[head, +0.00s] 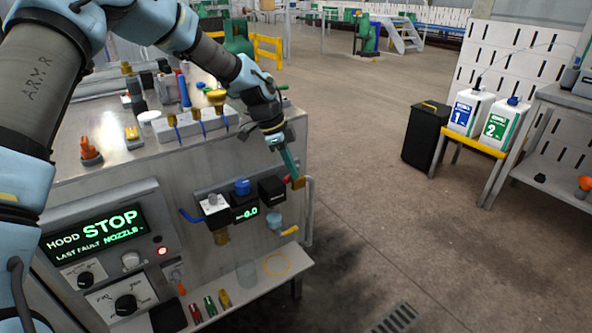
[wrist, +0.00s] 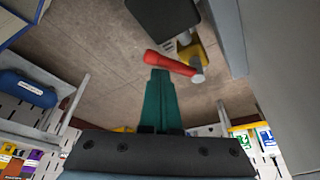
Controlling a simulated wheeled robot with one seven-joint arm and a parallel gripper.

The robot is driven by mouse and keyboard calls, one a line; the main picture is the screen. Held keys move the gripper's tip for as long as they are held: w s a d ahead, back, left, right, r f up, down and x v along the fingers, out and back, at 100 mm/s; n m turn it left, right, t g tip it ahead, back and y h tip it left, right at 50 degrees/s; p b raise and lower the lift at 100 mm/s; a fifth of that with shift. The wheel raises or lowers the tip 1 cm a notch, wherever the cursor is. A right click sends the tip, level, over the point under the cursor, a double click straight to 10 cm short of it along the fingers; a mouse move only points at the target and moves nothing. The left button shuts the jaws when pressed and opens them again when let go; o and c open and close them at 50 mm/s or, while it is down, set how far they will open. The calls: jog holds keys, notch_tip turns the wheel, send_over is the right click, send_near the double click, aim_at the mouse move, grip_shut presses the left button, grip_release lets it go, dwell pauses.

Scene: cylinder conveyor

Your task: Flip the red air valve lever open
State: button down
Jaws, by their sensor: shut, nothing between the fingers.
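The red air valve lever (wrist: 170,63) shows in the wrist view as a short red bar, lying nearly crosswise just beyond my fingertips. Its right end meets a grey round stub and a brass valve body (wrist: 207,50). My gripper (wrist: 158,72) has its teal fingers shut together with nothing between them. The tips overlap the lower edge of the lever's left part in the picture; I cannot tell whether they touch. In the head view my gripper (head: 297,178) points down at the cabinet's right end, by a small brass piece (head: 299,184).
The steel cabinet (head: 110,165) carries dials, a green-lit display (head: 95,232) and a regulator block (head: 243,206) left of my gripper. A lower shelf (head: 235,291) juts out below. Open floor (head: 390,220) lies to the right, with a black bin (head: 426,135) farther off.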

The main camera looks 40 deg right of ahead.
jog(key=shift+w+a, duration=0.15)
jog(key=shift+w, duration=0.15)
jog(key=shift+s, duration=0.1)
dwell(0.5)
notch_tip(320, 180, up, 10)
jog(key=b, duration=0.1)
jog(key=shift+s+b, duration=0.15)
jog(key=shift+b, duration=0.2)
jog(key=shift+s, duration=0.15)
dwell(0.6)
